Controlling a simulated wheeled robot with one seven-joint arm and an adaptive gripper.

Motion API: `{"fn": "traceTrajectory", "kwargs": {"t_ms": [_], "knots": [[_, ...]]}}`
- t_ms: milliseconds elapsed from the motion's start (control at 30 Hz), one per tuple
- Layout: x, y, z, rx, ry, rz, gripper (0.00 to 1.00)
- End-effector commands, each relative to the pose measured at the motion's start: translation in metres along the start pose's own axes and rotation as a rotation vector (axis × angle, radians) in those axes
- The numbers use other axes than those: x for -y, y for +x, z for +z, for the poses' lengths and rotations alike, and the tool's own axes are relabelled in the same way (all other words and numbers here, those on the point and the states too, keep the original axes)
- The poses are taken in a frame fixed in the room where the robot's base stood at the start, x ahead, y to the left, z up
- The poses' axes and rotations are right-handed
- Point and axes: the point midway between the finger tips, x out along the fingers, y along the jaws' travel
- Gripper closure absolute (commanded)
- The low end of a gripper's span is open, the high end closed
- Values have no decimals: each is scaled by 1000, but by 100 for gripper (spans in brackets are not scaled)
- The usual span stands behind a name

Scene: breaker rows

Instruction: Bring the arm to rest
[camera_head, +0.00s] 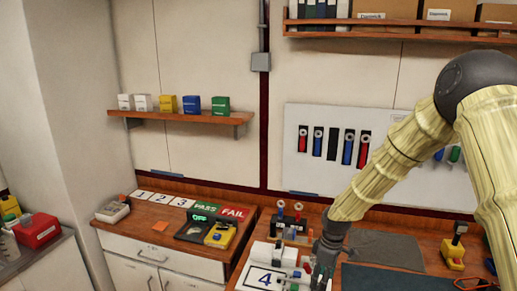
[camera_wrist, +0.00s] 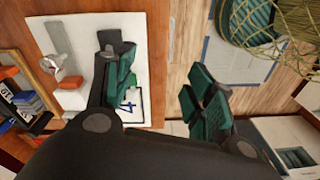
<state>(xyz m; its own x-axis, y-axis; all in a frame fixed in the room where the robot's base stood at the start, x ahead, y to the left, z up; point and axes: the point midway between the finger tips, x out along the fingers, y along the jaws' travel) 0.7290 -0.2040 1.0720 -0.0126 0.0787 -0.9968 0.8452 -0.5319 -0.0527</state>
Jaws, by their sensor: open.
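My arm, in a pale yellow sleeve, reaches down from the right in the head view. My gripper (camera_head: 322,265) is low over the workbench, beside a white plate marked 4 (camera_head: 262,279). In the wrist view the green-padded fingers of my gripper (camera_wrist: 162,95) stand apart with nothing visible between them. The white plate (camera_wrist: 150,40) lies beyond the left finger, which partly hides its 4. Small grey and white parts (camera_wrist: 70,78) and a small red part sit on that plate. I cannot tell whether a finger touches anything.
A stand with red-and-dark parts (camera_head: 290,222) is just behind my gripper. A dark mat (camera_head: 385,250) and a yellow device (camera_head: 453,250) lie to the right. The left cabinet top holds cards, a meter (camera_head: 195,228) and a yellow instrument (camera_head: 220,234). A tool panel (camera_head: 300,175) hangs behind.

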Motion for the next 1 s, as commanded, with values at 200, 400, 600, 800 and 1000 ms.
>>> {"fn": "traceTrajectory", "kwargs": {"t_ms": [200,400,600,800,1000], "knots": [[64,93,31,-23,180,-45,46],[138,169,78,-34,409,-64,46],[217,222,141,-21,656,-52,46],[274,242,195,-3,845,-9,46],[309,245,234,11,962,34,46]]}}
